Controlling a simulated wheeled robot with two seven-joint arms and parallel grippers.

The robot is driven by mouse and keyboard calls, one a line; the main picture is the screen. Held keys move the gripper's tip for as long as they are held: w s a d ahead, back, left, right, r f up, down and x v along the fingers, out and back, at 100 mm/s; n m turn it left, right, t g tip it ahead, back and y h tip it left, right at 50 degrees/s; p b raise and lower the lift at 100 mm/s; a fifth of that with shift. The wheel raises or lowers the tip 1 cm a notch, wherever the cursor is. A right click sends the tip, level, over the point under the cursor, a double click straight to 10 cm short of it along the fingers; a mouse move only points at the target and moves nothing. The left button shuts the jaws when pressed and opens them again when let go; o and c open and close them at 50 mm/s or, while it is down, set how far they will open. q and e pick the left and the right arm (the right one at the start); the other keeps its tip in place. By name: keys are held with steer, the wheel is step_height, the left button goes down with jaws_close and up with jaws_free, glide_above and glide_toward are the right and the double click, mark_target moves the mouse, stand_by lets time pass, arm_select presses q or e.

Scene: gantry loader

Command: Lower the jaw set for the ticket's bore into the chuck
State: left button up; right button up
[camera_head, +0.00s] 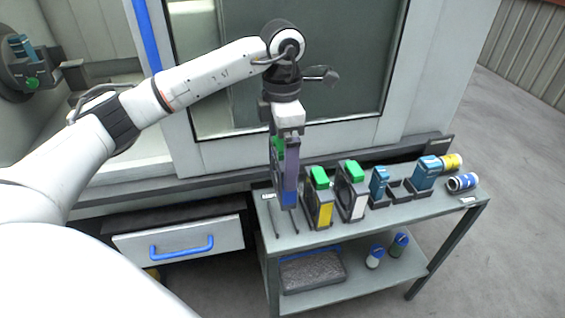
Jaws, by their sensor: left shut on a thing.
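My left gripper (285,135) points down above the left end of the bench and is shut on a dark jaw set with a green top part and a blue patch (288,196). The held set hangs upright; I cannot tell whether its lower end touches the bench. Two other jaw sets stand beside it: one with a yellow patch (325,214) and one with a white patch (358,205), both green-topped. The round chuck (14,84) shows at the far left inside the machine, partly cut off, with blue and green parts at its face. No ticket is readable. My right gripper is not in view.
The bench (290,239) also carries blue blocks (426,173) in dark holders, a yellow can (451,162) and a blue-white can (462,182). Two bottles stand on its lower shelf (340,290). A drawer (180,245) with a blue handle is left of it. A glazed door (370,60) stands behind.

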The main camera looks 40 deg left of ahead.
mark_target(283, 143)
arm_select(q)
steer(key=shift+r+p, duration=0.45)
steer(key=shift+r, duration=0.5)
steer(key=shift+r+p, duration=0.35)
steer(key=shift+r, duration=0.75)
steer(key=shift+s+d+f+m, duration=0.1)
steer(key=shift+s+d+m, duration=0.15)
steer(key=shift+m, duration=0.3)
steer(key=shift+s+d+f+m, duration=0.1)
steer(key=shift+d+m, duration=0.15)
steer(key=shift+m, duration=0.3)
steer(key=s+d+f+m, duration=0.1)
steer(key=s+d+m, duration=0.3)
steer(key=m, duration=0.8)
steer(key=s+d+f+m, duration=0.1)
steer(key=s+d+m, duration=0.4)
steer(key=m, duration=0.8)
steer(key=shift+s+f+m, duration=0.15)
steer(key=shift+s+m, duration=0.15)
steer(key=shift+s, duration=0.75)
